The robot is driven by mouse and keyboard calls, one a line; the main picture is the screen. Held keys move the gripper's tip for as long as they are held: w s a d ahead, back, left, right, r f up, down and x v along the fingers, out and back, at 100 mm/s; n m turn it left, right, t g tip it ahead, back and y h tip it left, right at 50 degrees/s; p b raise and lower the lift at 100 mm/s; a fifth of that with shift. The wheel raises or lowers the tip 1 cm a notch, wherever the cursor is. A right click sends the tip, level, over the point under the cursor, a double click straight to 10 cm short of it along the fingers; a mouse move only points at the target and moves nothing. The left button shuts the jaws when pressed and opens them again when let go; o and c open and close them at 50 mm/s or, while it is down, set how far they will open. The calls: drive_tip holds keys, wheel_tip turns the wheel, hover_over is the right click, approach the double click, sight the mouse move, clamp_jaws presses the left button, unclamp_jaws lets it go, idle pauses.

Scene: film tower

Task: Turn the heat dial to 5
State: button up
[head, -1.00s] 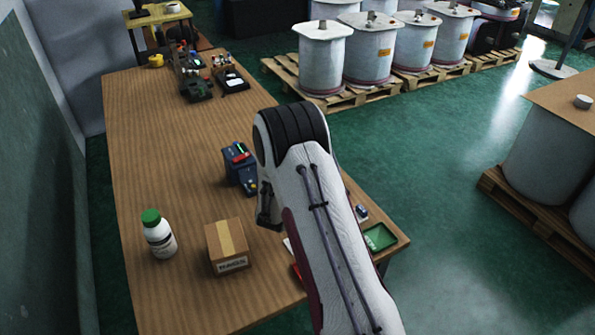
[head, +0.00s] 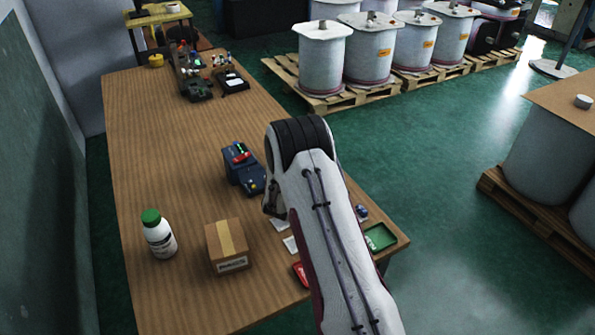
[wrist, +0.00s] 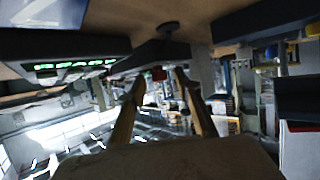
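A dark blue box-shaped device (head: 243,168) stands on the table in the head view, with a small lit red-and-green panel and a yellow spot on its near end. The heat dial and its setting cannot be made out. My gripper (head: 270,206) is just right of the device, mostly hidden by my own arm. In the wrist view, which looks upside down, my gripper's two fingers (wrist: 160,82) stand apart with nothing held between them. A dark unit with green lit marks (wrist: 72,67) shows at upper left there, and a dark round knob-like part (wrist: 168,28) lies above the fingertips.
A cardboard box (head: 228,247) and a white bottle with a green cap (head: 158,236) stand on the wooden table (head: 150,130). A green tray (head: 379,237) and a red item (head: 303,275) lie near my arm. The table's left middle is clear.

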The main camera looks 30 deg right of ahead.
clamp_jaws()
drive_tip(key=shift+w+a+m+g+h, duration=0.15)
drive_tip(key=shift+m+g+h, duration=0.65)
drive_tip(key=shift+m+g, duration=0.25)
unclamp_jaws()
idle(0.3)
drive_tip(key=v, duration=1.2)
